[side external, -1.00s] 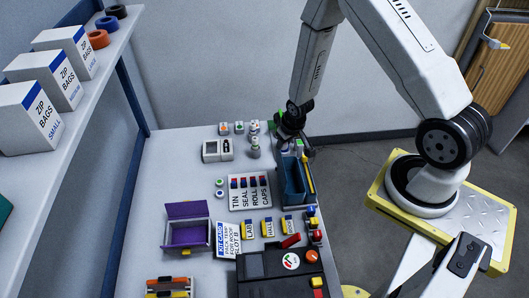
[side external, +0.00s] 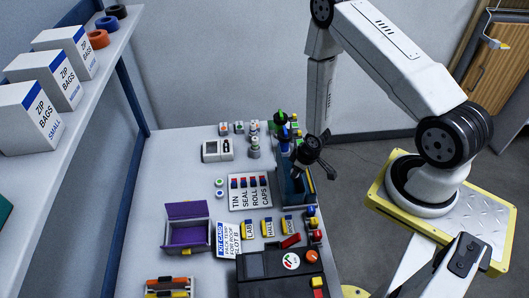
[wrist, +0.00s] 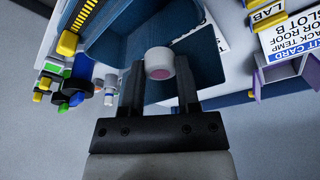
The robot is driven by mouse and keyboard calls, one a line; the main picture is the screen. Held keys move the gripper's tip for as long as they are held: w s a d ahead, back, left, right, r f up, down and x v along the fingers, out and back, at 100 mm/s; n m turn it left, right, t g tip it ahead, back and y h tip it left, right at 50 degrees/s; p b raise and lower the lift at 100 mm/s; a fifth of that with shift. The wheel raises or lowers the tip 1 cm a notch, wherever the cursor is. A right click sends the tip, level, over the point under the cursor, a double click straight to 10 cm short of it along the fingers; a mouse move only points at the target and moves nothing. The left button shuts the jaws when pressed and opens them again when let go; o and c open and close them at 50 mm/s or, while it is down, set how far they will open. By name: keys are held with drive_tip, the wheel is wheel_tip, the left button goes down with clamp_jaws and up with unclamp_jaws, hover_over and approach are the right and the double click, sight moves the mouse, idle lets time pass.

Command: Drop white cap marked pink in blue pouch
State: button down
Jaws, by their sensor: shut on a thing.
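The white cap with a pink face (wrist: 160,62) is held between the two dark fingertips of my gripper (wrist: 160,80) in the wrist view. My gripper also shows in the side view (side external: 300,168), pointing down over the blue pouch (side external: 292,194), and there it hides the cap. In the wrist view the pouch's dark blue inside (wrist: 120,38) spreads behind and around the cap. The cap appears over the pouch's opening; how far above it I cannot tell.
An open purple box (side external: 186,234) stands nearer the front. Small coloured items (side external: 283,130) cluster behind the pouch. A yellow strip (wrist: 70,40) runs along one pouch side.

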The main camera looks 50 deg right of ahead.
drive_tip(key=shift+f, duration=0.2)
drive_tip(key=shift+f, duration=2.8)
unclamp_jaws()
drive_tip(key=shift+r, duration=0.1)
drive_tip(key=shift+r, duration=3.4)
